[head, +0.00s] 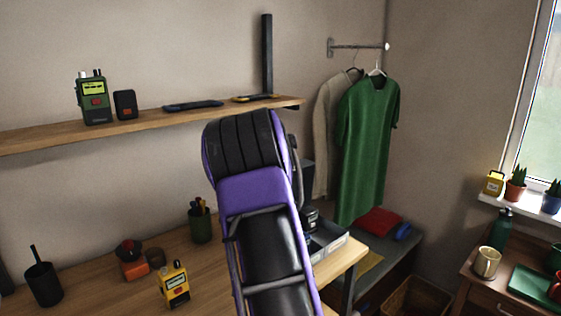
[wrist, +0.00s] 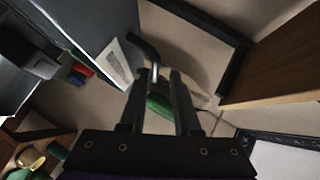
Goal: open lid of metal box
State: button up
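My gripper (wrist: 160,80) shows in the wrist view with its two dark fingers apart and a clear gap between them. A dark bent bar (wrist: 146,50) with a pale tip lies just beyond the fingertips. I cannot tell whether it touches them or what it belongs to. A large grey panel (wrist: 88,22) fills the upper left and may be part of the metal box; this is not certain. In the head view my purple and black arm hides the gripper. A dark grey boxy shape (head: 308,172) shows partly behind the arm.
A grey tray (head: 328,240) sits at the bench's right end, partly hidden by my arm. A yellow device (head: 174,284) and a dark pen cup (head: 201,222) stand on the bench. The wall shelf (head: 150,128) is above. A green shirt (head: 366,145) hangs to the right.

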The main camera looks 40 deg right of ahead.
jog(key=shift+o, duration=1.2)
jog(key=shift+r, duration=0.15)
jog(key=shift+f, duration=0.2)
jog(key=p+v, duration=0.1)
jog(key=v, duration=1.6)
jog(key=shift+s, duration=0.15)
jog(key=shift+a+r, duration=0.1)
jog(key=shift+r, duration=0.05)
jog(key=shift+c, duration=0.4)
